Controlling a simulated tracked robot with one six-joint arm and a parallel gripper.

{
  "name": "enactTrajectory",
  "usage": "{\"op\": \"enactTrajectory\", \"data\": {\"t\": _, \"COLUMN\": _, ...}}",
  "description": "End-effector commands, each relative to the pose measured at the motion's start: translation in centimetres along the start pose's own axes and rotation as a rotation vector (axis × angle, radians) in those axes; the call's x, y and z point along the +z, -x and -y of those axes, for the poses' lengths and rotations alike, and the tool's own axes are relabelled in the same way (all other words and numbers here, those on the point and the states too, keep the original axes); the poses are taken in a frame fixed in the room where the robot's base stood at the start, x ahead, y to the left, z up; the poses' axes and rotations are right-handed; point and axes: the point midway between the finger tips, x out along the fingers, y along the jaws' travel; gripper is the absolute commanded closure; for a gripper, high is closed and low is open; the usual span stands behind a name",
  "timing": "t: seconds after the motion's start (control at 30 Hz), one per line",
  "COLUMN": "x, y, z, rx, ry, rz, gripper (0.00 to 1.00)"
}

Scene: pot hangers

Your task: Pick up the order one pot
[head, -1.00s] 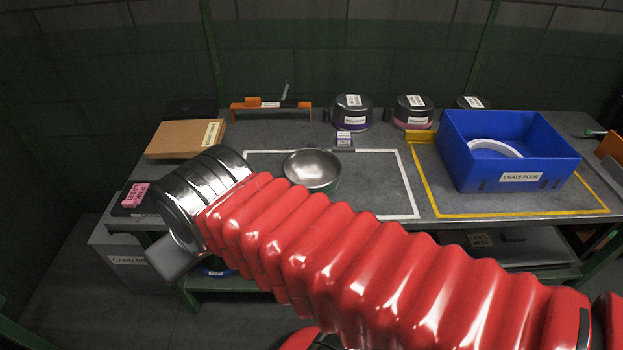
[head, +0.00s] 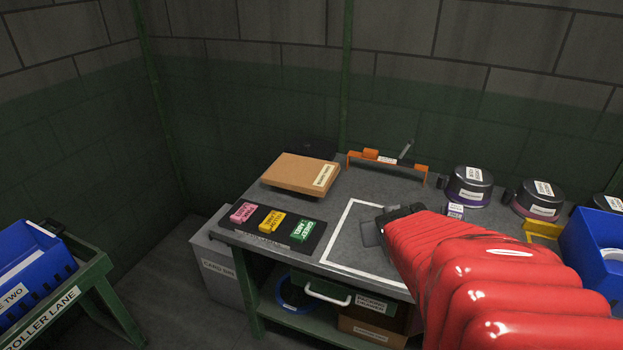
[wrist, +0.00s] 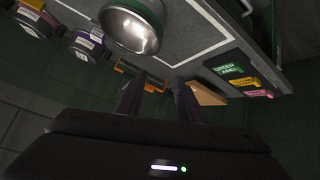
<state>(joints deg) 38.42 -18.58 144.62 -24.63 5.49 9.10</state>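A shiny metal pot (wrist: 130,28) shows at the top of the wrist view, within the white outline on the bench. In the head view my red arm hides it now. It carries no label that I can read. My gripper (wrist: 158,92) is open, with its two dark fingers apart and nothing between them. The pot is beyond the fingers, apart from them. Labelled dark pots stand at the back right of the bench, one with a purple band (head: 470,187) and one with a pink band (head: 537,201). I cannot tell which is order one.
Pink, yellow and green cards (head: 273,222) lie on a dark mat at the bench's left. A cardboard box (head: 300,172) and an orange rack (head: 388,160) stand behind. A blue crate (head: 600,240) is at right. Another blue crate (head: 30,275) sits on a roller lane at left.

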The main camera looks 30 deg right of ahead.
Motion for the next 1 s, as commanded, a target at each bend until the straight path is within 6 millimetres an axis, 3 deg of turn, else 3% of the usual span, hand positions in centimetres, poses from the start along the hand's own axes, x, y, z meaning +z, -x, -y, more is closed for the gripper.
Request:
{"op": "enactTrajectory", "data": {"t": 0.1, "x": 0.9, "y": -1.9, "z": -3.2, "rx": 0.038, "ry": -0.037, "rz": -0.023, "gripper": 0.66}}
{"op": "enactTrajectory", "data": {"t": 0.3, "x": 2.6, "y": -4.3, "z": -7.7, "rx": 0.061, "ry": -0.100, "rz": -0.075, "gripper": 0.66}}
{"op": "enactTrajectory", "data": {"t": 0.6, "x": 6.6, "y": -6.4, "z": -13.2, "rx": 0.054, "ry": -0.210, "rz": -0.153, "gripper": 0.66}}
{"op": "enactTrajectory", "data": {"t": 0.8, "x": 8.8, "y": -6.7, "z": -15.2, "rx": 0.031, "ry": -0.277, "rz": -0.200, "gripper": 0.66}}
{"op": "enactTrajectory", "data": {"t": 1.0, "x": 9.3, "y": -6.7, "z": -15.5, "rx": 0.020, "ry": -0.295, "rz": -0.216, "gripper": 0.66}}
